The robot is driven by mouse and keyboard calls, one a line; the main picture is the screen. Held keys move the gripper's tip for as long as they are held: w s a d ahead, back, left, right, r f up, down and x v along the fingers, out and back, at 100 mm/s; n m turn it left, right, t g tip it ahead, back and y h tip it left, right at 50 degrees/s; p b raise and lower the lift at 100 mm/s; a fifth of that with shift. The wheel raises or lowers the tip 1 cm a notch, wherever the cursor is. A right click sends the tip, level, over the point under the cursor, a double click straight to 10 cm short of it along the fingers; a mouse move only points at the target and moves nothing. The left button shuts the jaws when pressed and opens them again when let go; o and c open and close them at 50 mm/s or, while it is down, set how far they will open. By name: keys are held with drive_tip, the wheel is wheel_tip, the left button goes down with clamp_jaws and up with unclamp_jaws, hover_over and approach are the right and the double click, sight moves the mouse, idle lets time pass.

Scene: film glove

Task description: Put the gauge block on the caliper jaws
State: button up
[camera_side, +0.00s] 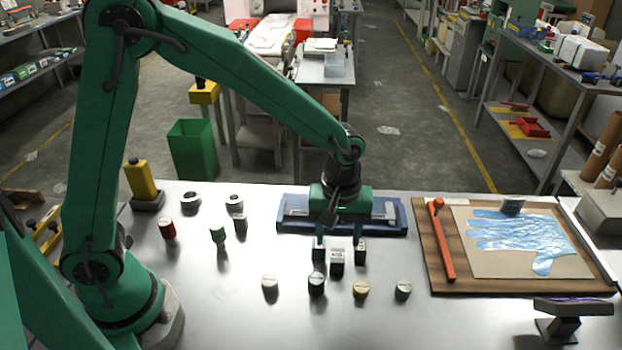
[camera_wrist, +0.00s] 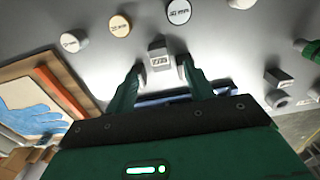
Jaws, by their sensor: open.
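The gauge block (camera_side: 337,262), a small block with a pale marked top and dark front, stands on the metal bench. It also shows in the wrist view (camera_wrist: 159,60). My gripper (camera_side: 340,256) is open, its two green fingers with dark tips on either side of the block. The wrist view shows the fingertips (camera_wrist: 160,68) flanking the block, with small gaps visible. Behind my gripper lies a blue tray (camera_side: 290,226) with grey metal parts (camera_side: 384,211) that look like the caliper. My gripper hides the tray's middle, so I cannot make out the jaws.
Several round pieces, including a tan-topped one (camera_side: 361,289), stand in front of the block. At right is a wooden board (camera_side: 437,270) with a red bar (camera_side: 444,240) and blue glove (camera_side: 520,235). A red piece (camera_side: 167,228) and green piece (camera_side: 217,235) stand left.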

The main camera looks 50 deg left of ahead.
sight(338, 256)
drive_tip(key=shift+d+f, duration=0.1)
drive_tip(key=shift+f, duration=0.15)
drive_tip(key=shift+f, duration=1.2)
drive_tip(key=shift+f, duration=0.1)
drive_tip(key=shift+w+f, duration=0.2)
drive_tip(key=shift+f, duration=2.3)
clamp_jaws()
drive_tip(key=shift+r, duration=0.15)
